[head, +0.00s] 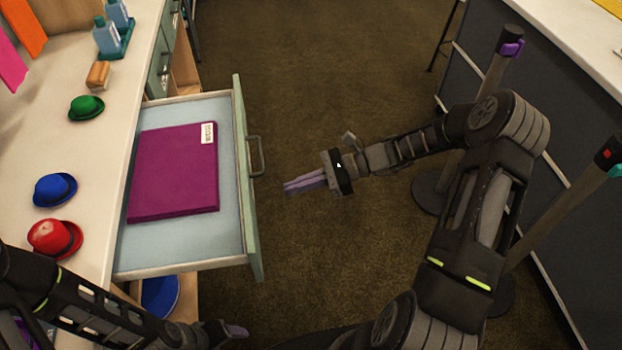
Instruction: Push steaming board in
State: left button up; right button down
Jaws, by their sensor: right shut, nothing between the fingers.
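A pale-blue-lined drawer (228,150) stands pulled out from the counter on the left, with a green front panel and a grey bar handle (256,156). A flat purple board (172,175) with a white label lies inside it; I take this to be the steaming board. My right gripper (288,187) is shut and empty, a short way right of the drawer front and handle, apart from both, its purple fingers pointing left.
Green (87,108), blue (55,190) and red (56,238) hats, a wooden brush (97,75) and blue bottles (107,37) sit on the counter (100,150). A blue round thing (160,296) is below the drawer. Posts (500,60) stand right. Brown carpet (310,90) lies clear between.

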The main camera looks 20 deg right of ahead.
pick_arm(q)
jog(key=shift+r, duration=0.25)
pick_arm(e)
jog(key=r+x, duration=0.1)
jog(key=x, duration=0.6)
jog(key=shift+a, duration=0.35)
jog(key=shift+w+a, duration=0.15)
